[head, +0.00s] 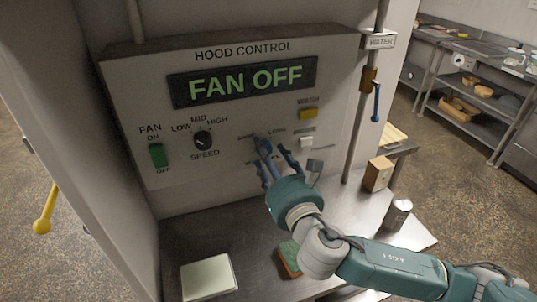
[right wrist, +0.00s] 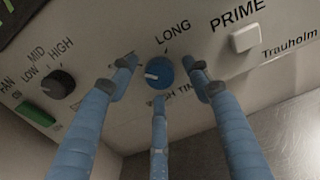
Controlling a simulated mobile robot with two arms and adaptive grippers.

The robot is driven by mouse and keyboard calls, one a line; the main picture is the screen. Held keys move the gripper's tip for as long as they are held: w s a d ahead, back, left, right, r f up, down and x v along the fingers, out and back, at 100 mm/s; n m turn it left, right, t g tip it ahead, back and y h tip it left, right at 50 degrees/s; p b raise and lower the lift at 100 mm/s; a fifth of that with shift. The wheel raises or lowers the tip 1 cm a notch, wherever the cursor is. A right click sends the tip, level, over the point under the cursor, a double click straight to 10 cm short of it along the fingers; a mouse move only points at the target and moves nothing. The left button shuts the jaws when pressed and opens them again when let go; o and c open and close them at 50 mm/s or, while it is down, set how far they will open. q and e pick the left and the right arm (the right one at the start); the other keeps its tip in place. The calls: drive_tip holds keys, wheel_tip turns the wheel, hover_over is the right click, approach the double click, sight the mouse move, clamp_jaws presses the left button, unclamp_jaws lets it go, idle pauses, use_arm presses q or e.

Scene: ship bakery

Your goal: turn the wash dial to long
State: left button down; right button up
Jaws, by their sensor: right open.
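The wash dial (right wrist: 163,66) is a round blue knob on the hood control panel (head: 230,115). In the right wrist view its white mark points left, away from the word LONG at its upper right. The label to its left is partly hidden by a finger. In the head view my blue fingers cover most of the dial. My right gripper (head: 273,149) is open in front of the panel. In the right wrist view its fingers (right wrist: 158,76) stand left, right and below the dial, apart from each other; I cannot tell whether they touch it. My left gripper is not in view.
The display (head: 245,82) reads FAN OFF. Nearby are the black speed knob (head: 203,140), green fan switch (head: 157,155), yellow wash button (head: 308,113) and white prime button (right wrist: 246,37). A blue-handled water valve (head: 376,103) is at the right. A can (head: 397,215) stands on the counter.

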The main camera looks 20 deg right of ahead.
drive_tip(key=shift+c, duration=1.3)
drive_tip(key=c, duration=0.9)
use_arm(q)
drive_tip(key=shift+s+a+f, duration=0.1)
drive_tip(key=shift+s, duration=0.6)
use_arm(e)
drive_tip(key=shift+m, duration=0.4)
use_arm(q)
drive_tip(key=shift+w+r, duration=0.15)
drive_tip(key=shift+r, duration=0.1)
use_arm(e)
drive_tip(key=shift+f+m, duration=0.1)
drive_tip(key=shift+m, duration=8.4)
